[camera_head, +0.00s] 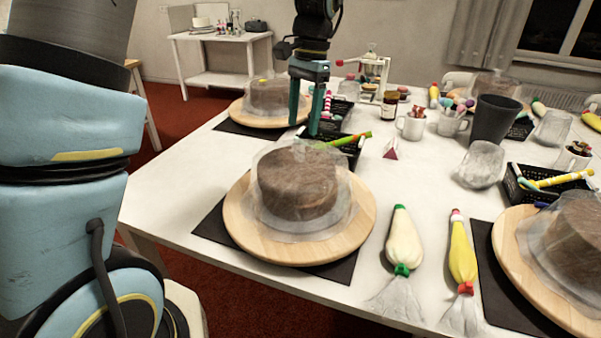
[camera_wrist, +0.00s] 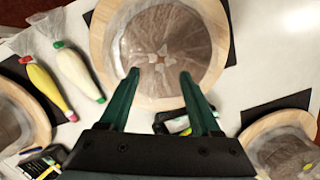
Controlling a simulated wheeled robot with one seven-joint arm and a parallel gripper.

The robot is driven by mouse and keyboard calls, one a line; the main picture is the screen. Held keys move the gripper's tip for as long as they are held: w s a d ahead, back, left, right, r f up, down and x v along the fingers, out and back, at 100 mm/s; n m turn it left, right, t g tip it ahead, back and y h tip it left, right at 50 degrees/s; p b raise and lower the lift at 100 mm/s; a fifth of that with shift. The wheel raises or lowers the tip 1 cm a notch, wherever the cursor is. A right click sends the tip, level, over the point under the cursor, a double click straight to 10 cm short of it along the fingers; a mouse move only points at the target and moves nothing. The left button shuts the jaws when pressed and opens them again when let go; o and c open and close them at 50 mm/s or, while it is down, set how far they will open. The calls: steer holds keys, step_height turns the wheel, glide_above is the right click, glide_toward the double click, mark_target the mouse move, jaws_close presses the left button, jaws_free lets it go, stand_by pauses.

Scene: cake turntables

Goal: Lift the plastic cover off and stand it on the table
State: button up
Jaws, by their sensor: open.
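A clear plastic cover (camera_head: 345,215) sits over a brown cake (camera_head: 297,185) on a round wooden turntable (camera_head: 250,236) at the near side of the white table. In the wrist view the cover (camera_wrist: 213,78) shows from above around the cake (camera_wrist: 160,45). My gripper (camera_head: 306,125) points down with its two green fingers apart and nothing between them. It is above and behind the cover in the head view. In the wrist view the fingertips (camera_wrist: 160,72) overlap the cake's lower edge. The gripper looks apart from the cover, but its height is hard to judge.
Two piping bags, one cream (camera_head: 403,240) and one yellow (camera_head: 463,250), lie right of the turntable. A black basket (camera_head: 345,150) stands behind it. Another covered cake (camera_head: 565,232) stands at right. Some bare table (camera_head: 400,180) lies behind the bags.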

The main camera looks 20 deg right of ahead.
mark_target(300, 148)
steer(key=shift+a+f+p, duration=0.2)
steer(key=shift+f+p, duration=0.25)
steer(key=shift+f, duration=1.15)
steer(key=shift+a+f+p, duration=0.15)
steer(key=shift+f+p, duration=0.3)
steer(key=shift+f, duration=1.15)
jaws_close()
